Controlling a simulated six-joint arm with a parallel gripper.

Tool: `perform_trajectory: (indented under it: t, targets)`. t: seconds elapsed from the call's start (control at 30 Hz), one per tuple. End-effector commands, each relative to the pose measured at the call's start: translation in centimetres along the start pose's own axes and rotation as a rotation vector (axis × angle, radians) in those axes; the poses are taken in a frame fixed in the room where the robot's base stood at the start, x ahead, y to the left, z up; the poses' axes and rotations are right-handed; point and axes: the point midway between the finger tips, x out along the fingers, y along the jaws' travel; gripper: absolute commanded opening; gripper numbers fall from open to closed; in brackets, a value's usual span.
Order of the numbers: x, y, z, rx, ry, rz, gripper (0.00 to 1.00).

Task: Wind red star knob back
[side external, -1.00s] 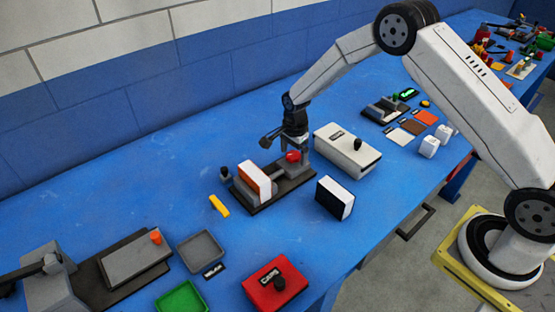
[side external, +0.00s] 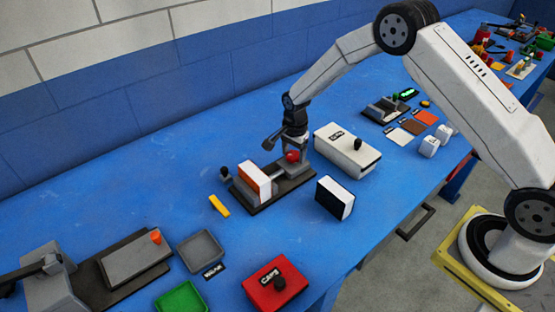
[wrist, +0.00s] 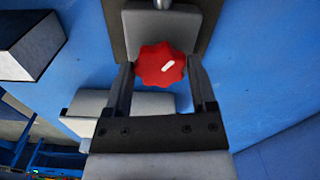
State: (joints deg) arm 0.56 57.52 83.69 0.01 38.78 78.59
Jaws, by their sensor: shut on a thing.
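The red star knob (wrist: 160,66) sits between the two fingers of my gripper (wrist: 160,85) in the wrist view, with a white mark on its face. The gripper is shut on it. In the side view the knob (side external: 292,156) shows at the right end of a dark fixture base (side external: 290,188), with my gripper (side external: 294,150) over it. An orange-and-white block (side external: 254,180) stands on the same base, left of the knob.
A black-and-white block (side external: 335,197) lies in front. A yellow piece (side external: 219,206) is at left. A red box (side external: 274,285), green tray (side external: 181,299) and grey tray (side external: 200,251) are nearer the camera.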

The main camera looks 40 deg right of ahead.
Motion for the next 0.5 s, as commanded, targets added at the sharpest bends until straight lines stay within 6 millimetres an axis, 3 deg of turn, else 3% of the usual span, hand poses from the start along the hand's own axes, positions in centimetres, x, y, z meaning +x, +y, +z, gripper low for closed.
perform_trajectory:
  t: [0.5]
  targets:
    - [-0.08,-0.02,0.00,-0.436,0.000,0.000,0.14]
